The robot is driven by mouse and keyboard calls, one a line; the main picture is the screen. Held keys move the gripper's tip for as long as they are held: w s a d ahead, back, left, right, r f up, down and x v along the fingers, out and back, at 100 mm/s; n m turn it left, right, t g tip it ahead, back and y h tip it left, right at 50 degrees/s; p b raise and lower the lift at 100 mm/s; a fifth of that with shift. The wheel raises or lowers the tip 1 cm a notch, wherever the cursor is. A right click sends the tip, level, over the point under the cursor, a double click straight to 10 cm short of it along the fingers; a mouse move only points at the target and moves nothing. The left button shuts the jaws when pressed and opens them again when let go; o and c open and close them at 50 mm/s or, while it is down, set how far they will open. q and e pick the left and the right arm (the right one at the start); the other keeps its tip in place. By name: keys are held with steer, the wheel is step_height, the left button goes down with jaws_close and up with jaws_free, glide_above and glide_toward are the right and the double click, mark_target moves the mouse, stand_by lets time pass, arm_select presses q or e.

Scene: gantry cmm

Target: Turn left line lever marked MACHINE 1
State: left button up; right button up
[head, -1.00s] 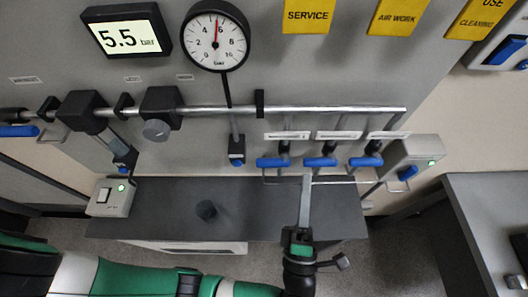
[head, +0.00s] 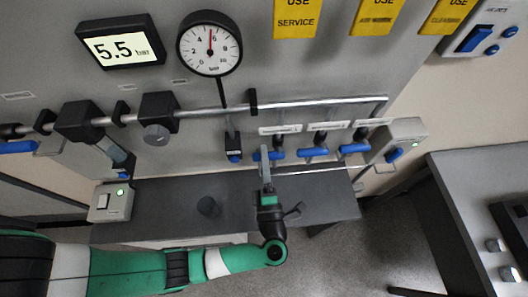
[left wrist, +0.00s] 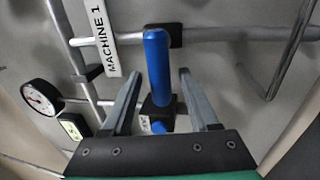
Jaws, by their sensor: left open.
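Three blue levers sit in a row under white labels on the pipe at the wall panel. The left line lever (head: 276,155) is the leftmost of them. In the left wrist view its blue handle (left wrist: 157,62) points up the picture, beside a white label (left wrist: 96,38) reading MACHINE 1. My left gripper (head: 265,152) is open at this lever and partly covers it in the head view. In the wrist view its two fingers lie on either side of the handle, with gaps visible. My right gripper is not in view.
The middle lever (head: 313,153) and right lever (head: 354,148) are close to the right of my gripper. A pressure gauge (head: 208,45) and a 5.5 bar display (head: 122,41) are above the pipe. A dark shelf (head: 165,205) lies below.

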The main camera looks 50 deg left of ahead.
arm_select(q)
steer(key=shift+w+a+r, duration=0.1)
steer(key=shift+w+a, duration=0.15)
steer(key=shift+a, duration=0.15)
jaws_close()
stand_by(1.2)
